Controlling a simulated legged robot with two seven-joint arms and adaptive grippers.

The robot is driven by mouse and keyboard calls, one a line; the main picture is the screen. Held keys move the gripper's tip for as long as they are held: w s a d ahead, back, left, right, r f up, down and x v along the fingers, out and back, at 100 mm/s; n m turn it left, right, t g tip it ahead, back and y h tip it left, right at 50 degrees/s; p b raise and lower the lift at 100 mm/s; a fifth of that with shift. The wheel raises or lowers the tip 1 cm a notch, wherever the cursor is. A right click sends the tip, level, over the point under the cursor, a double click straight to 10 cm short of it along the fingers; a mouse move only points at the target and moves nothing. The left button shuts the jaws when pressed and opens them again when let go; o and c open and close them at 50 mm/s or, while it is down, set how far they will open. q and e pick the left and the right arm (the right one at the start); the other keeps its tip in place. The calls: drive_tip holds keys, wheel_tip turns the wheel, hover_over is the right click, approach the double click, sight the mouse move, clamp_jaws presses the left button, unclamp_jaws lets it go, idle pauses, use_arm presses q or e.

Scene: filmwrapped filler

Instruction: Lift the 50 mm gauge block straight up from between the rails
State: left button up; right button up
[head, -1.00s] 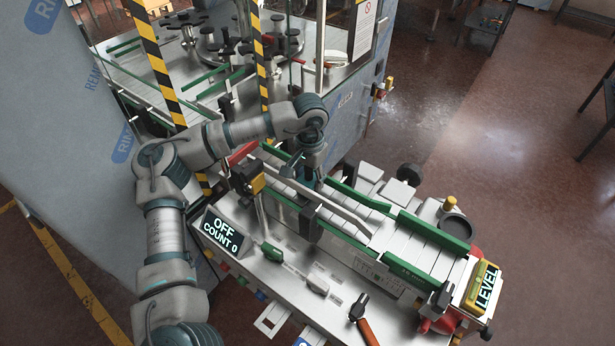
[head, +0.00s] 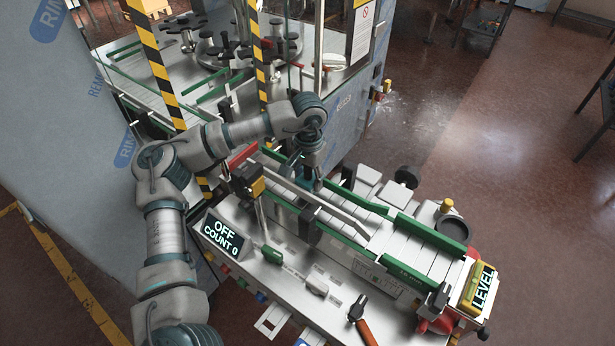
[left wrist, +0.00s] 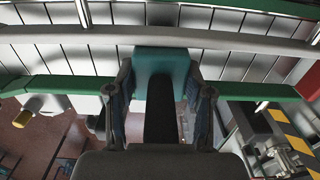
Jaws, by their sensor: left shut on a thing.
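My left gripper (head: 312,180) reaches down over the conveyor between its green rails. In the left wrist view, its two fingers (left wrist: 160,112) stand on either side of a teal block with a dark strip, which I take for the gauge block (left wrist: 163,62). The gripper is shut on it. In the head view the wrist and fingers mostly hide the block. I cannot tell whether its bottom touches the conveyor. The green rail (head: 428,233) and a pale metal guide bar (head: 345,216) run along the conveyor. My right gripper is not in view.
A sensor with a yellow face (head: 257,187) stands left of my gripper. An OFF, COUNT 0 display (head: 222,234) and a hammer (head: 360,318) are at the front. A yellow LEVEL box (head: 478,288) is at the right end. Striped posts (head: 153,65) and a machine stand behind.

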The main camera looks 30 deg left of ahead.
use_arm(q)
drive_tip(key=shift+a+r+p, duration=0.25)
drive_tip(key=shift+r+p, duration=0.6)
drive_tip(key=shift+r, duration=0.25)
drive_tip(key=shift+d+r+p, duration=0.15)
drive_tip(key=shift+r+p, duration=0.5)
drive_tip(key=shift+r, duration=0.3)
drive_tip(key=shift+r+p, duration=0.35)
drive_tip(key=shift+r, duration=0.1)
